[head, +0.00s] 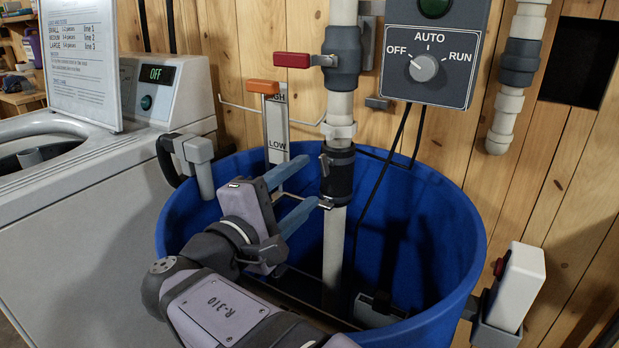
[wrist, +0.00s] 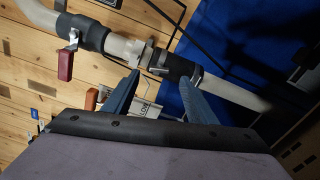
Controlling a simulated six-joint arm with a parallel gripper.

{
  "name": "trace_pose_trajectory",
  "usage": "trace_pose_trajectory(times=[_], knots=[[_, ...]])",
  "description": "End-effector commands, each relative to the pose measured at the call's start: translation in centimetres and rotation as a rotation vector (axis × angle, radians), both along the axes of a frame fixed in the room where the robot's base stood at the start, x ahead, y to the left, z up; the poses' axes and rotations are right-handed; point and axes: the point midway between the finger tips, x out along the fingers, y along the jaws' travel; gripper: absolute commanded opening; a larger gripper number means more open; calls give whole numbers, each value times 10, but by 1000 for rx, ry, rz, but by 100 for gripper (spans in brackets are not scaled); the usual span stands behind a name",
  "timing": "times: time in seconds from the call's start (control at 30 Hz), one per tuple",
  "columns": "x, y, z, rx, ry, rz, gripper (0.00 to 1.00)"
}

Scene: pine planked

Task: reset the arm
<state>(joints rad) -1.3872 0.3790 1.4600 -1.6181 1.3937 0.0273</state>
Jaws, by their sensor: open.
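My gripper (head: 301,186) is over the blue tub, its two blue-grey fingers spread apart with nothing between them. The fingers point toward the black coupling (head: 337,173) on the vertical pipe. In the wrist view my gripper (wrist: 156,90) is open, and the coupling (wrist: 183,68) lies just beyond the fingertips. I cannot tell whether a finger touches it. My forearm and wrist hide the front left part of the tub.
The blue tub (head: 440,215) surrounds the pipe. A washer (head: 90,200) stands left; a white box (head: 516,287) hangs on the right rim.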

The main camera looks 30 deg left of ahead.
Motion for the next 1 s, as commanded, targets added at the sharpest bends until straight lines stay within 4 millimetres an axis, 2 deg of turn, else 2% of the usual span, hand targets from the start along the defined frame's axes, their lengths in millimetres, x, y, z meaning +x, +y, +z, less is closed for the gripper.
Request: trace_pose_trajectory(times=[0.1,0.53,0.67,0.77,0.87,0.97,1.0], knots=[[-5,0,0,0,0,1,52],[-6,0,0,0,0,0,52],[4,-10,2,-6,11,-26,52],[23,-32,4,-20,37,-81,52],[51,-69,7,-44,85,-167,52],[82,-121,11,-73,156,-274,52],[94,-145,12,-85,190,-320,52]])
